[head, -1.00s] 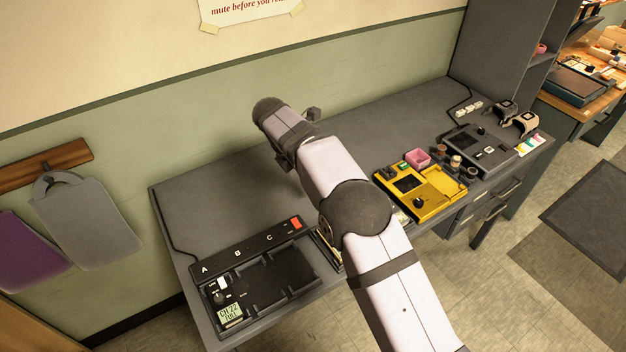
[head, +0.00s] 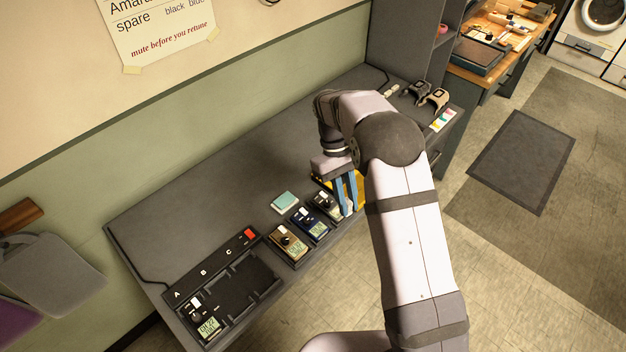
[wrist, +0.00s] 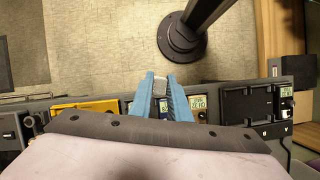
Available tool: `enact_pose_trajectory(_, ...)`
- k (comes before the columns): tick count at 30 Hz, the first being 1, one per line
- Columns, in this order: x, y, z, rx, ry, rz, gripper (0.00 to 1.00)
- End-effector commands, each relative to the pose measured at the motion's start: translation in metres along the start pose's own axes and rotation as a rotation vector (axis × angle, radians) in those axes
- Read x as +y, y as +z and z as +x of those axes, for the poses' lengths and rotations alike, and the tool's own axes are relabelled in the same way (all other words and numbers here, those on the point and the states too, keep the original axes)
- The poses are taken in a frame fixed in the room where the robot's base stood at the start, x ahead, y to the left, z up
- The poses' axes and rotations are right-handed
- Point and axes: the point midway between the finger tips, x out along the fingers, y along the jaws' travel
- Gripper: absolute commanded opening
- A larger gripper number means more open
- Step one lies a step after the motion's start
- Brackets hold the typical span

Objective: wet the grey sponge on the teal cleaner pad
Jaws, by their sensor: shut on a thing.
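My gripper (head: 347,192), with blue fingers, is over the front part of the desk, beside the yellow unit. In the wrist view my gripper (wrist: 161,82) is shut on a small grey block, the grey sponge (wrist: 161,88), held between the fingertips. In the head view the sponge is not clearly seen. The teal cleaner pad (head: 285,202) lies flat on the desk, to the left of my gripper and apart from it. The pad does not show in the wrist view.
Several small radios stand near the pad, including a brown one (head: 289,243) and a navy one (head: 311,224). A black charger (head: 240,285) marked A, B, C is at the front left. The yellow unit (head: 322,179) is partly hidden by my arm. The desk behind the pad is clear.

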Motion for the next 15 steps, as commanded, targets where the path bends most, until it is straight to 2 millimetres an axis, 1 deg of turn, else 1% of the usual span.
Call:
enact_pose_trajectory(1,0.005,0.017,-0.007,-0.001,-0.056,0.129,0.00)
enact_pose_trajectory(3,0.006,0.028,-0.004,-0.001,-0.132,0.313,0.00)
enact_pose_trajectory(5,0.006,0.031,-0.001,-0.001,-0.196,0.466,0.00)
enact_pose_trajectory(6,0.006,0.030,0.001,0.000,-0.237,0.566,0.00)
enact_pose_trajectory(8,0.004,0.023,0.004,0.000,-0.297,0.710,0.00)
enact_pose_trajectory(11,0.001,0.003,0.008,0.003,-0.390,0.933,0.00)
enact_pose_trajectory(15,-0.006,-0.035,0.012,0.003,-0.508,1.218,0.00)
